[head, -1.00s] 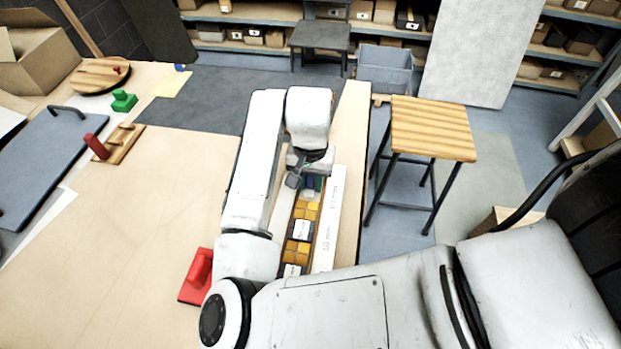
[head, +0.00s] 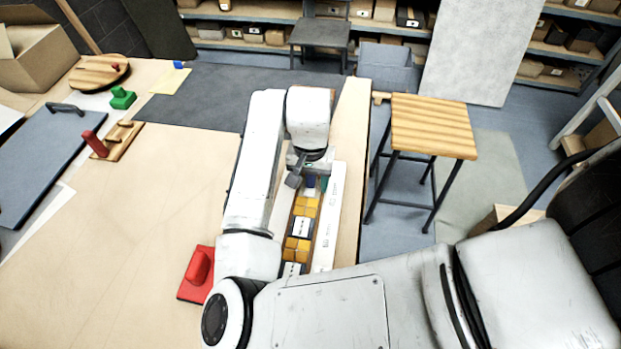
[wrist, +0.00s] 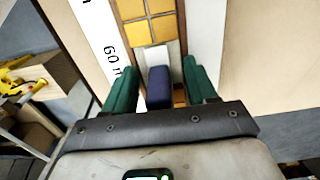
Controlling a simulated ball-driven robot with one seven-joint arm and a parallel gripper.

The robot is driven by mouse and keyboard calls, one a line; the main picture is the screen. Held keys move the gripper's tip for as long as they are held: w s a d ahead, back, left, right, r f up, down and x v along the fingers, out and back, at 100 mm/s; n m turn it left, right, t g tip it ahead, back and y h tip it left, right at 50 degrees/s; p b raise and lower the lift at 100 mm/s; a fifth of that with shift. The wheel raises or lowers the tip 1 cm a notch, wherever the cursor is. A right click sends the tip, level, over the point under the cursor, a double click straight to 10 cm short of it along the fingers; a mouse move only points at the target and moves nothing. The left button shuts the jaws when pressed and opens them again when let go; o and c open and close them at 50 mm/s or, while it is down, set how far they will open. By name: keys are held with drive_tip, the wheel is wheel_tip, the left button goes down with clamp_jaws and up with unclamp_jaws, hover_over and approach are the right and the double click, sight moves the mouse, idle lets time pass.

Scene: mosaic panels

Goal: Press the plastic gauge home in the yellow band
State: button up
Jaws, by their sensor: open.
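The yellow band (head: 306,208) is a strip of yellow tiles with white labelled plates, lying between pale side rails. It shows in the wrist view as yellow squares (wrist: 150,25). A dark blue block (wrist: 159,90) with a white part behind it (wrist: 150,56) stands at the near end of these squares; I take it for the plastic gauge. Blue also shows under my wrist in the head view (head: 310,183). My gripper (wrist: 158,72) is open, its green fingers on either side of the block with gaps visible. Whether the gauge is fully seated is hidden.
A white rail marked with print (head: 328,215) runs along the band's right side. A red float (head: 198,272) lies left of my arm. A blue-grey board (head: 45,160) and a green block (head: 122,98) are farther left. A wooden stool (head: 432,125) stands right of the bench.

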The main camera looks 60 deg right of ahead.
wheel_tip(320, 180, up, 11)
drive_tip(key=shift+f, duration=0.1)
idle(0.4)
idle(0.5)
